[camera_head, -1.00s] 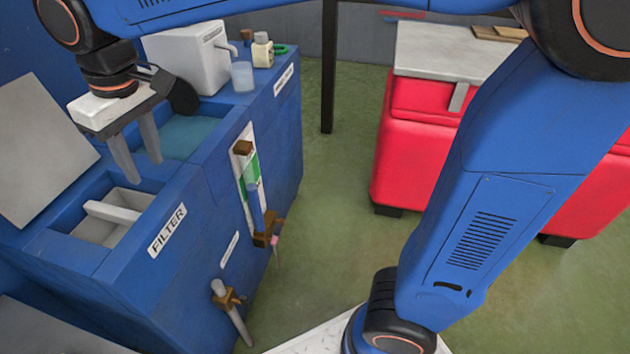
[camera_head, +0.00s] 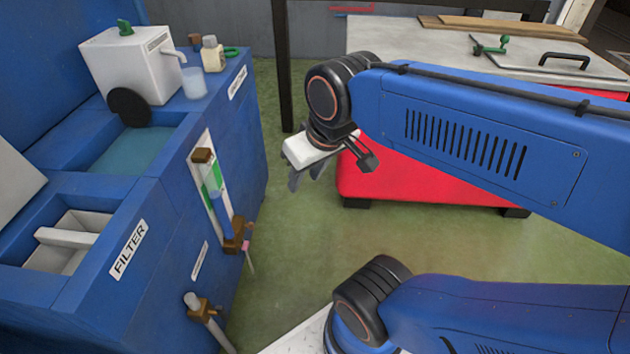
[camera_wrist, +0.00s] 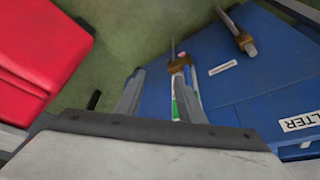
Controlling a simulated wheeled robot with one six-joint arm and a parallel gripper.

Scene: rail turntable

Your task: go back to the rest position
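My gripper (camera_head: 306,178) hangs over the green floor in the head view, between the blue filter cabinet (camera_head: 178,235) and the red cabinet (camera_head: 420,180). It touches neither. In the wrist view, its two fingers (camera_wrist: 158,95) stand apart with nothing between them. Behind them the blue cabinet (camera_wrist: 240,85) shows, with its sight tube (camera_wrist: 186,85) in line with the fingers. My arm is folded back to the right in the head view and hides part of the red cabinet.
The blue cabinet carries a white box (camera_head: 128,65), a clear cup (camera_head: 194,83) and a small bottle (camera_head: 212,55). A valve pipe (camera_head: 208,318) juts from its side. A dark post (camera_head: 284,70) stands behind my gripper. Open green floor (camera_head: 285,265) lies between the cabinets.

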